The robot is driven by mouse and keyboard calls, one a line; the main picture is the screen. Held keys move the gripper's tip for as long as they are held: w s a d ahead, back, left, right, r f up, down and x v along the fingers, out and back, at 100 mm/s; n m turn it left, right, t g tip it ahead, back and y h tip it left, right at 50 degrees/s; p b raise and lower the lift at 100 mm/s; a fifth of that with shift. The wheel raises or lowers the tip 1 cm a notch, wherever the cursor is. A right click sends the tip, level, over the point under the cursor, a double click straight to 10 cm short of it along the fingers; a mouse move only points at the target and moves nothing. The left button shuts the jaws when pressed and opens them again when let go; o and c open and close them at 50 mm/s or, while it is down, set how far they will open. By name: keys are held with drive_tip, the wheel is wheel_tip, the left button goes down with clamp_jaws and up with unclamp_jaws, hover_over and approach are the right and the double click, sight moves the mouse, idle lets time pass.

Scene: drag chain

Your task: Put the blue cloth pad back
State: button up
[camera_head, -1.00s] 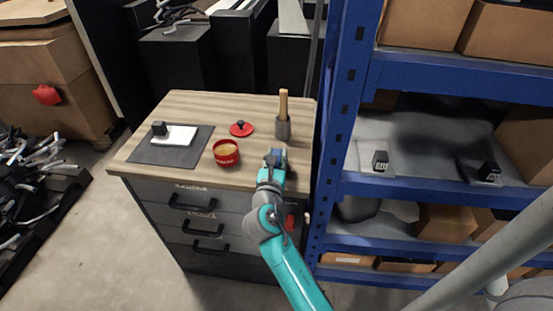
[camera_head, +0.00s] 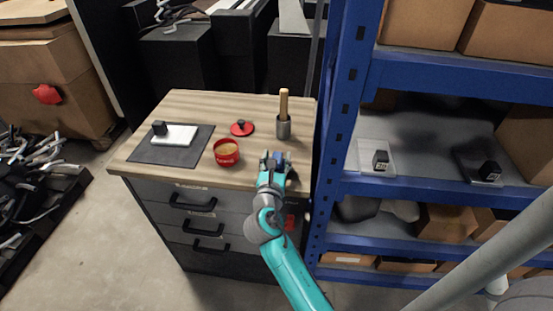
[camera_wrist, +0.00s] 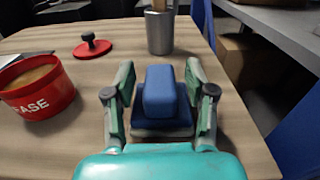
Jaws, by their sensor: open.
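The blue cloth pad (camera_wrist: 159,96) sits on the wooden cabinet top, between the two fingers of my gripper (camera_wrist: 160,88) in the wrist view. It has a raised blue block on a wider, darker blue base. My gripper is open, with a finger on each side of the pad and visible gaps beside the raised block. In the head view my gripper (camera_head: 273,162) is at the front right of the cabinet top, and only a small bit of blue shows between its fingers.
A red grease tub (camera_head: 227,156) stands left of my gripper, with a red lid (camera_head: 241,129) behind it. A metal cup (camera_head: 283,129) holds a wooden-handled tool. A grey mat (camera_head: 150,151) bears a white block at the left. The blue shelf post (camera_head: 335,125) rises close on the right.

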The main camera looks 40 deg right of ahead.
drive_tip(key=v, duration=1.2)
drive_tip(key=shift+s, duration=0.1)
drive_tip(key=s+a+f+m+t+y, duration=0.3)
drive_tip(key=s+a+f+m+y, duration=0.55)
drive_tip(key=s+f+y, duration=0.4)
drive_tip(key=s+a+r+m+y, duration=0.1)
drive_tip(key=s+a+r+m, duration=0.2)
drive_tip(key=s+m, duration=0.5)
drive_tip(key=s+a+r+m, duration=0.2)
drive_tip(key=s+r+m, duration=0.1)
drive_tip(key=s+m, duration=0.6)
drive_tip(key=s, duration=0.3)
drive_tip(key=shift+a+r+t+y, duration=0.2)
drive_tip(key=shift+a+t+y, duration=0.15)
drive_tip(key=shift+t, duration=0.05)
